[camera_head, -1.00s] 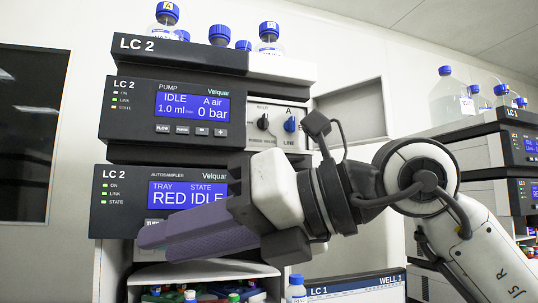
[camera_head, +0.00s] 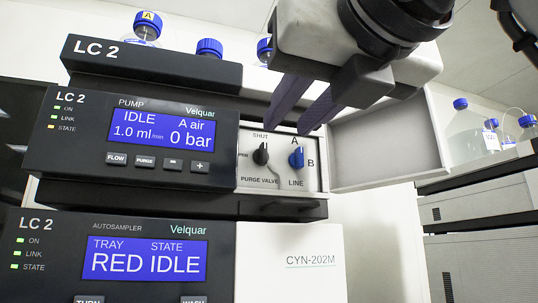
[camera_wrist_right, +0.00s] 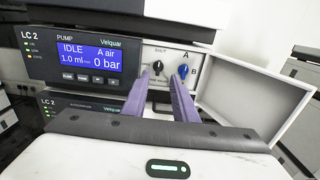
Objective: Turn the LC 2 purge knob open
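The LC 2 purge knob (camera_head: 261,155) is a small black knob on the white valve panel (camera_head: 279,178), under the word SHUT and above PURGE VALVE. It also shows in the right wrist view (camera_wrist_right: 157,66). The blue LINE knob (camera_head: 296,157) is just to its right. My right gripper (camera_head: 296,129) is open and empty, its two purple fingers pointing down-left toward the panel from above. In the right wrist view the fingers (camera_wrist_right: 162,80) reach toward the two knobs. Contact with either knob cannot be told. My left gripper is not in view.
The pump display (camera_head: 163,128) reads IDLE and 0 bar. An open white door (camera_head: 390,140) stands right of the valve panel. Blue-capped bottles (camera_head: 209,49) are on top of the stack. The autosampler (camera_head: 120,255) is below. Another stack (camera_head: 480,205) stands at right.

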